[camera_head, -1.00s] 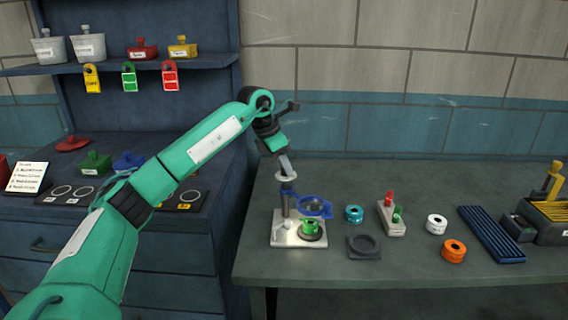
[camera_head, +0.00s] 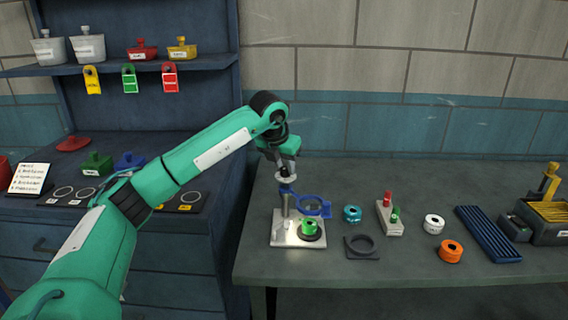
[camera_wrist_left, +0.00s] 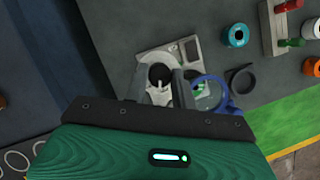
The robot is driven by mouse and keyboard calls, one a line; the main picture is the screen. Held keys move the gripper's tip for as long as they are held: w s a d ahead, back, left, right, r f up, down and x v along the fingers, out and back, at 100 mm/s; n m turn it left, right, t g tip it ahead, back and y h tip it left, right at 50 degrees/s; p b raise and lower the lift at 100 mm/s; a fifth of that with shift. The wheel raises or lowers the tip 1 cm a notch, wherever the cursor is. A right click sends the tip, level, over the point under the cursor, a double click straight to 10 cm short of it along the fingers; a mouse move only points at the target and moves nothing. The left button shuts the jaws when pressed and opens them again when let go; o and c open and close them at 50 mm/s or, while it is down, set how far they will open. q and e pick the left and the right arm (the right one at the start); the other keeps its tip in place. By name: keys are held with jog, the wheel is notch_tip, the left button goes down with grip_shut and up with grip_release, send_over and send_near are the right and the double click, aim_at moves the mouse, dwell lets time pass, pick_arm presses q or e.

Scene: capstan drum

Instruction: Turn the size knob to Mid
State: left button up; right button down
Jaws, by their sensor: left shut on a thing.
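A stand with a pale metal base (camera_head: 285,236) and an upright post stands at the left of the table. A blue ring (camera_head: 311,206) on an arm reaches out from the post, above a green piece (camera_head: 309,227) on a dark round seat. My left gripper (camera_head: 286,172) is at the top of the post, shut on the knob there. In the left wrist view a dark round part (camera_wrist_left: 158,76) shows between the fingers, with the blue ring (camera_wrist_left: 208,92) to their right. The knob is mostly hidden and I cannot read its marks. My right gripper is not in view.
Right of the stand are a dark ring plate (camera_head: 362,247), a teal ring (camera_head: 352,214), a block with red and green pegs (camera_head: 389,217), a white ring (camera_head: 434,224), an orange ring (camera_head: 451,251) and a ridged blue mat (camera_head: 487,233). The table between them is clear.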

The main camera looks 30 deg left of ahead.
pick_arm(q)
jog(key=n+y, duration=0.1)
jog(key=n, duration=0.2)
jog(key=shift+r, duration=0.1)
jog(key=shift+d+n, duration=0.1)
jog(key=shift+n, duration=0.3)
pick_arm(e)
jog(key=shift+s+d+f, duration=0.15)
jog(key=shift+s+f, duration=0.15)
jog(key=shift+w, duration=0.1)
pick_arm(q)
jog(key=shift+w, duration=0.1)
jog(key=o, duration=1)
